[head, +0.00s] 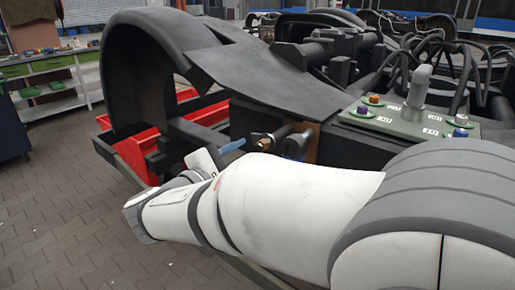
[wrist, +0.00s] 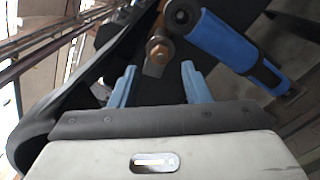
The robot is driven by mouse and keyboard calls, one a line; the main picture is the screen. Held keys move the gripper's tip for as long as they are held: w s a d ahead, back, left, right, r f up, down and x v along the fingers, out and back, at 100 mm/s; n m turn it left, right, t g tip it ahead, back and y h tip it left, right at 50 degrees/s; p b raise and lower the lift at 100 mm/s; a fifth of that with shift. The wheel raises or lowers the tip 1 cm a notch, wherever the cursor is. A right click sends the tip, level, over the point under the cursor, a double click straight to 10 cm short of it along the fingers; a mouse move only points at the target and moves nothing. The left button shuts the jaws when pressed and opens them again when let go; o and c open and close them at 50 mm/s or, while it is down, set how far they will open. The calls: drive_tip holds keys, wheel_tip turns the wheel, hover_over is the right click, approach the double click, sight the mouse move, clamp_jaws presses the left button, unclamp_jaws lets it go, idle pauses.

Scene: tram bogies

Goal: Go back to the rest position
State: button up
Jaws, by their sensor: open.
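My gripper (wrist: 158,86) shows in the wrist view with its two blue fingers apart and nothing between them. Beyond the fingertips is a brown metal fitting with a bolt (wrist: 159,52), and a thick blue cylinder (wrist: 222,38) lies to the right. I cannot tell whether the fingers touch the fitting. In the head view my white arm reaches across the front to the left, and one blue finger of my gripper (head: 232,146) shows beside the black bogie (head: 250,62). The rest of the gripper is mostly hidden.
A green panel (head: 410,118) with coloured connectors and a grey handle sits on the bogie at right. Red bins (head: 135,146) lie under the curved black cover (head: 135,70). A workbench (head: 50,80) stands at the back left. The paved floor (head: 60,210) at left is clear.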

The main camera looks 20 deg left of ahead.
drive_tip(key=shift+s+a, duration=0.25)
drive_tip(key=shift+s, duration=0.35)
drive_tip(key=w+d+f+m+g+h+p, duration=0.2)
drive_tip(key=d+m+g+p, duration=0.55)
drive_tip(key=d, duration=1.35)
drive_tip(key=s+d+m+g+y+p, duration=0.6)
drive_tip(key=s+d+m+y, duration=0.3)
drive_tip(key=s+d+m, duration=0.3)
drive_tip(key=shift+s+d+f+m, duration=0.15)
drive_tip(key=shift+s+f+m, duration=0.2)
drive_tip(key=shift+s+m, duration=0.15)
